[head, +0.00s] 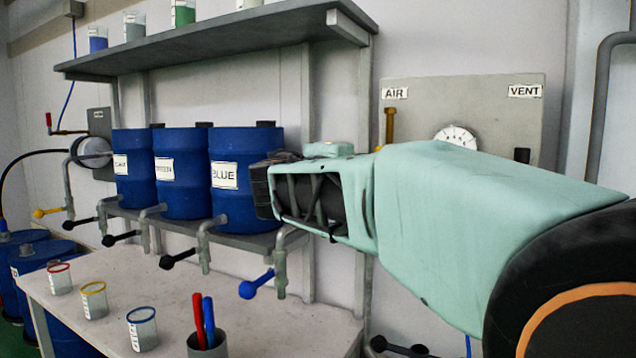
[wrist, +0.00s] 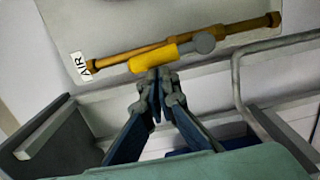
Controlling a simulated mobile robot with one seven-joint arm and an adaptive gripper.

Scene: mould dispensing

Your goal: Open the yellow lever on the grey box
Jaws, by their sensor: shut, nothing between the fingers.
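The grey box (head: 465,110) is a flat panel on the wall at the right of the head view, with AIR and VENT labels and a round dial. A brass pipe (head: 390,125) shows at its left side. In the wrist view, the grey box (wrist: 120,25) carries the AIR label and the brass pipe (wrist: 115,59). The yellow lever (wrist: 153,58) lies nearly along this pipe, with a grey round end on its right. My gripper (wrist: 157,76) is shut and empty, its tips just below the lever in the picture. I cannot tell whether they touch it.
Blue drums (head: 235,170) stand on a shelf behind my arm. Below are taps, cups and a pen holder (head: 207,345) on a pale bench (head: 110,275). In the wrist view, a grey bent pipe (wrist: 238,85) runs at the right and a grey shelf (wrist: 45,130) at the left.

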